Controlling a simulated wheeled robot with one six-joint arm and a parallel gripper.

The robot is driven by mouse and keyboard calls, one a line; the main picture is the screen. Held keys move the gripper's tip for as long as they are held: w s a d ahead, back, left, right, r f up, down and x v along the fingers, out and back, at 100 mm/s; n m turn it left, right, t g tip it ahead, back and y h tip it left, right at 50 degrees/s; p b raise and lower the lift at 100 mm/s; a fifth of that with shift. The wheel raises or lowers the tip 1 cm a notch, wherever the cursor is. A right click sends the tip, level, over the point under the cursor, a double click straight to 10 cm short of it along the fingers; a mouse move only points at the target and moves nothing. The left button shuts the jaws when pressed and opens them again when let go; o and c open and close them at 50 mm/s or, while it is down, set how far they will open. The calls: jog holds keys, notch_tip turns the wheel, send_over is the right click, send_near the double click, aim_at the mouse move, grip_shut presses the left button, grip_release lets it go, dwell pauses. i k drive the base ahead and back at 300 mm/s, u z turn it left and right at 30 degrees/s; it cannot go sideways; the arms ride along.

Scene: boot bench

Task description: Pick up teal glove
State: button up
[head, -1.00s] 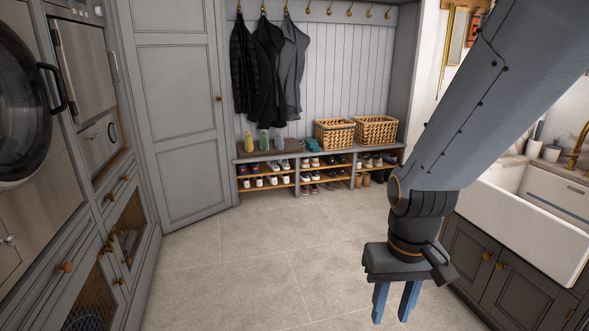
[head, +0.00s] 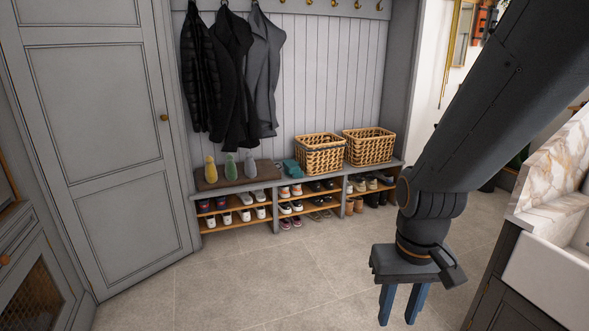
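A small teal item (head: 291,167), which looks like the teal glove, lies on top of the bench (head: 226,192) at the back. It is just left of the left wicker basket and too small to make out in detail. My gripper (head: 401,318) hangs at the lower right, pointing down, with its two blue fingers apart and nothing between them. It is well in front of the bench, far from the teal item.
Yellow (head: 210,169), green (head: 231,167) and grey (head: 250,164) upright items stand on a dark mat on the bench's left. Two baskets (head: 320,158) (head: 368,148) stand at its right. Shoes fill the shelves below. Open floor (head: 270,285) lies ahead; a marble-topped counter (head: 550,165) is at right.

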aim_at(292, 167)
jog(key=i, duration=4.25)
jog(key=u, duration=0.15)
